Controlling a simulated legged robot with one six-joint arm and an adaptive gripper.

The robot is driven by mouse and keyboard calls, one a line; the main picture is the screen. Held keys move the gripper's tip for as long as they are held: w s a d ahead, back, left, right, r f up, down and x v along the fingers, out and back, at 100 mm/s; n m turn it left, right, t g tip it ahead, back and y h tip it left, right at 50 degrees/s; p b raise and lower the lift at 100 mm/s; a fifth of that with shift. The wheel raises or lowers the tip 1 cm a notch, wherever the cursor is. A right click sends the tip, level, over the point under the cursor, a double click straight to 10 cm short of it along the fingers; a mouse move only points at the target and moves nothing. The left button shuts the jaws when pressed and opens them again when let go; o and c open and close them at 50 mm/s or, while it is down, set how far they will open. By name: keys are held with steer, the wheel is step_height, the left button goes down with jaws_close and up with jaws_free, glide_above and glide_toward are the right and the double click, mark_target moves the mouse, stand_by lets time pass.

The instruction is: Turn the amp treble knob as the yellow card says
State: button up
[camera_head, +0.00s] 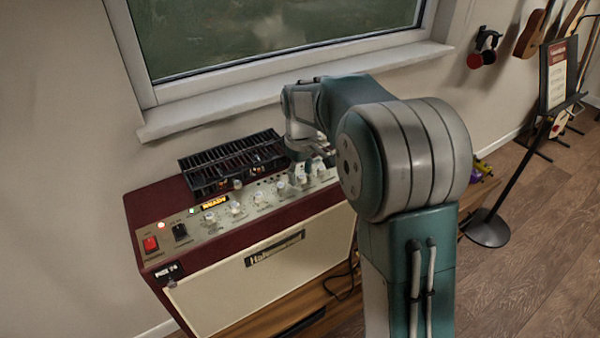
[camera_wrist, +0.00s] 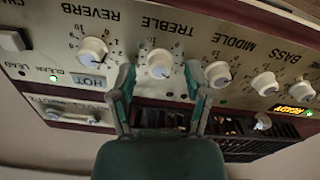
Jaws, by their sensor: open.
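The treble knob (camera_wrist: 159,63) is a white round knob under the upside-down TREBLE label in the wrist view. My gripper (camera_wrist: 160,75) is open, with one finger to the left and one to the right of this knob. I cannot tell whether either finger touches it. In the head view my gripper (camera_head: 316,158) is over the right part of the panel of the amp (camera_head: 150,205), a dark red box with a cream front. My arm hides the panel's right end there. I see no yellow card in either view.
The reverb knob (camera_wrist: 93,50) and middle knob (camera_wrist: 218,73) flank the treble knob. A black slotted grille (camera_head: 235,160) stands behind the panel, close to my gripper. A window sill (camera_head: 230,105) is behind the amp. A music stand (camera_head: 490,225) is at the right.

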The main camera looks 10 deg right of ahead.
mark_target(301, 175)
step_height(301, 175, up, 12)
stand_by(0.6)
steer(key=shift+f, duration=0.1)
step_height(301, 175, down, 12)
steer(key=m, duration=1.2)
steer(key=shift+s+m, duration=0.15)
steer(key=shift+m, duration=0.15)
steer(key=shift+d, duration=0.1)
jaws_close()
